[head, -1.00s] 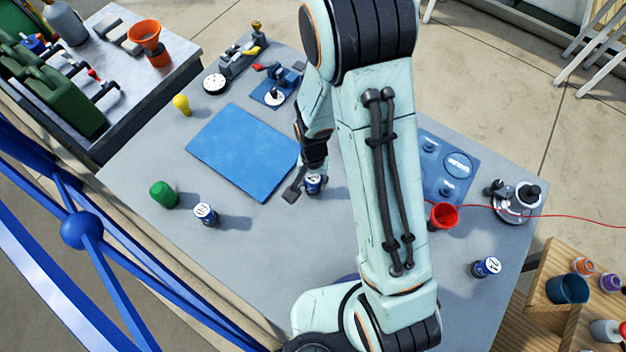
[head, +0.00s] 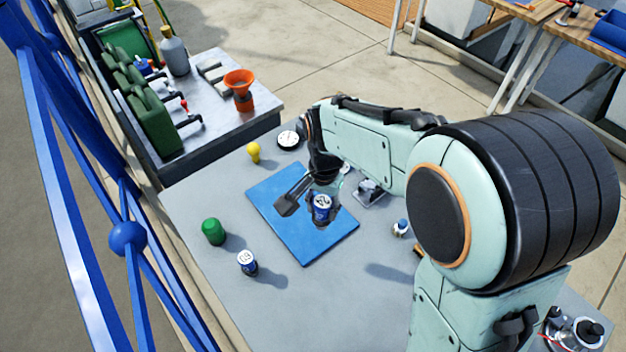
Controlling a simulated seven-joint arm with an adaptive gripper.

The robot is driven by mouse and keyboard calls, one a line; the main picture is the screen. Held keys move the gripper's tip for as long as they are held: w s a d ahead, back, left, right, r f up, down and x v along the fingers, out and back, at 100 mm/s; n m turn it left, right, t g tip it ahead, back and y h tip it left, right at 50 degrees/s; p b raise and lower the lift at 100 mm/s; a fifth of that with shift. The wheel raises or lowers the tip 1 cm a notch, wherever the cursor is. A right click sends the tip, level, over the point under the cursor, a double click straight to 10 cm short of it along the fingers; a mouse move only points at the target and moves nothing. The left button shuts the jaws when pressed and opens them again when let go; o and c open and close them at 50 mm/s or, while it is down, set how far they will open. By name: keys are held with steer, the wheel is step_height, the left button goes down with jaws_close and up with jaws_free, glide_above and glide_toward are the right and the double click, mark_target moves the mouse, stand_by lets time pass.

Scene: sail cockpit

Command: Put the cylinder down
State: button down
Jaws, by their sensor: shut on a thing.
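A blue cylinder (head: 322,208) with a white marked top is over the blue mat (head: 290,238) in the head view. My gripper (head: 308,202) is shut on this cylinder, with one dark finger showing on its left side. The cylinder looks roughly upright. I cannot tell whether its base touches the mat or hangs a little above it. Part of the cylinder and the far finger are hard to make out.
Another blue cylinder (head: 247,263) and a green object (head: 213,231) stand left of the mat. A yellow bulb-shaped object (head: 254,152) and a round dial (head: 288,140) lie beyond it. The mat's near part is bare.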

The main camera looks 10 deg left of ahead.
steer(key=w+a+f, duration=0.1)
steer(key=w+f, duration=0.2)
steer(key=w+a+f, duration=0.2)
steer(key=w+f, duration=0.1)
steer(key=w, duration=0.1)
steer(key=w+a+f, duration=0.1)
steer(key=w+f, duration=0.2)
steer(key=w, duration=0.1)
steer(key=shift+w+a, duration=0.2)
steer(key=shift+w+f, duration=0.15)
steer(key=shift+f, duration=0.75)
steer(key=shift+w+f, duration=0.1)
steer(key=shift+f, duration=0.75)
steer(key=c, duration=0.7)
jaws_free()
steer(key=shift+f, duration=0.1)
step_height(320, 180, up, 12)
steer(key=shift+r, duration=0.2)
